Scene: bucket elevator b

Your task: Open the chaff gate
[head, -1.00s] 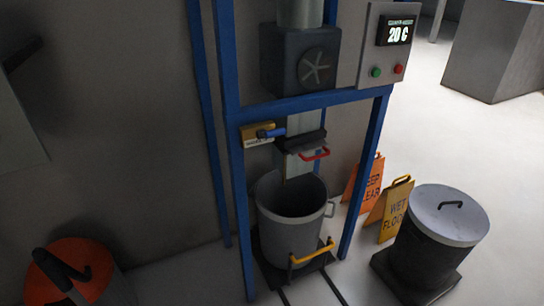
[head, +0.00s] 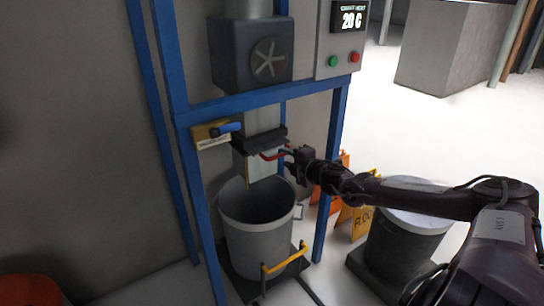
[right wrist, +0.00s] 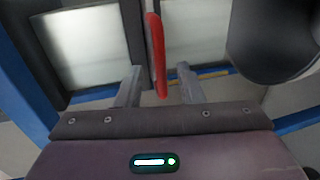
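The chaff gate is the dark slide (head: 259,140) across the pale chute (head: 262,118), with a red handle (head: 270,157) on its front. The gate's label does not show, so I take it from its look. My right gripper (head: 291,158) is at the right end of the red handle. In the right wrist view my right gripper (right wrist: 157,78) is open, and the red handle (right wrist: 155,45) stands between its two fingers, with a gap on each side. My left gripper is not in view.
A grey bucket (head: 248,238) stands below the chute on a dark base with a yellow handle (head: 284,259). Blue frame posts (head: 334,170) flank it. A yellow latch block with a blue lever (head: 228,128) is left of the chute. Floor signs (head: 352,222) and a lidded bin (head: 385,248) stand at right.

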